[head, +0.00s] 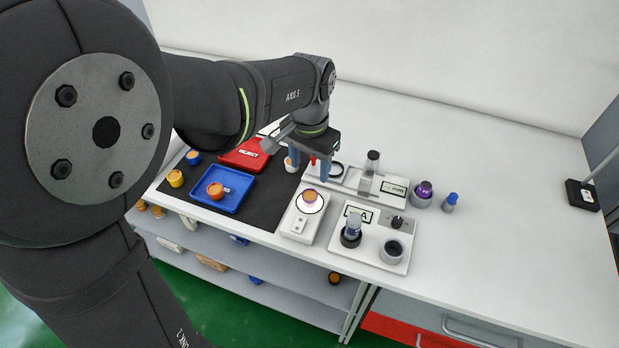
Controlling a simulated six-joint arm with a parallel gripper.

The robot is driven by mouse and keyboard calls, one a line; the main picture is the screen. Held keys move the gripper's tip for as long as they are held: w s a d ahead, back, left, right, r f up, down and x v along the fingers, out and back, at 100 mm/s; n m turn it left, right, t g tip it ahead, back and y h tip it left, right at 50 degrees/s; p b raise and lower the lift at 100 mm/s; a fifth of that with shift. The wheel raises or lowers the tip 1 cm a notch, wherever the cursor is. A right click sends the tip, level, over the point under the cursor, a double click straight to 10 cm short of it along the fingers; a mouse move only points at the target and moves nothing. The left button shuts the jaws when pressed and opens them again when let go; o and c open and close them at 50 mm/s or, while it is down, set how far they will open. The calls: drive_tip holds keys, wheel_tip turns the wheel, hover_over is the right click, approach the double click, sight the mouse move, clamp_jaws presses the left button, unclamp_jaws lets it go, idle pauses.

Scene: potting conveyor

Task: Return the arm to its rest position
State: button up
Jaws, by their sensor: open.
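My gripper (309,158) is at the end of my dark arm, pointing down over the bench with its blue-grey fingers apart. It is above the back part of the worktop, behind the white scale (300,226). A small white pot (290,164) shows close to the left finger, and a small red item (313,160) shows between the fingers. I cannot tell whether the fingers touch either one. My upper arm covers the left side of the view.
A blue tray (232,206) holds an orange pot. A red reject tray (246,155) lies behind it. Stations with a clear vial (354,225) and a tall cylinder (372,160) stand right.

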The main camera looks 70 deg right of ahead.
sight(310, 197)
drive_tip(key=shift+r, duration=0.85)
drive_tip(key=shift+f, duration=0.1)
wheel_tip(310, 197, down, 12)
drive_tip(key=shift+r, duration=2)
drive_tip(key=shift+f, duration=0.1)
